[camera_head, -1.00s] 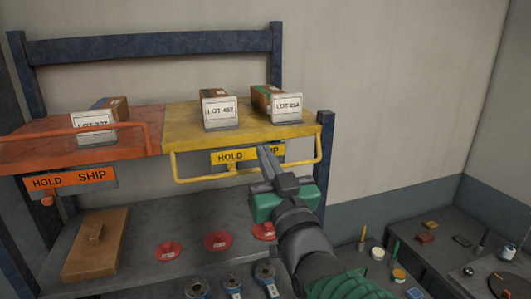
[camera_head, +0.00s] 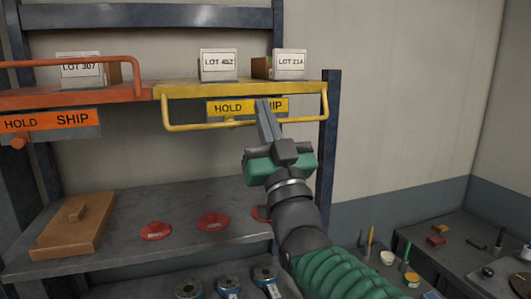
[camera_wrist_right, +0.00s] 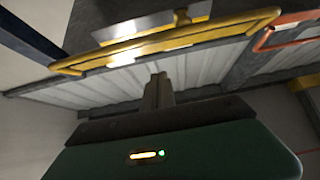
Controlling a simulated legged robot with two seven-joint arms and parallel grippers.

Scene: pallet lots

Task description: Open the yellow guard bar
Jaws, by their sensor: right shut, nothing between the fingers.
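The yellow guard bar (camera_head: 200,126) runs in a U shape along the front of the yellow shelf (camera_head: 178,89) in the head view. It also crosses the upper part of the right wrist view (camera_wrist_right: 180,41). A yellow HOLD SHIP sign (camera_head: 222,107) sits behind the bar. My right gripper (camera_head: 264,103) is shut and empty. In the head view its fingertips overlap the sign, close to the bar's lower rail; I cannot tell whether they touch it. My left gripper is not in view.
Boxes labelled LOT 482 (camera_head: 219,66) and LOT 21A (camera_head: 290,64) stand on the yellow shelf. An orange guard bar (camera_head: 136,75) and orange sign (camera_head: 47,121) are at left.

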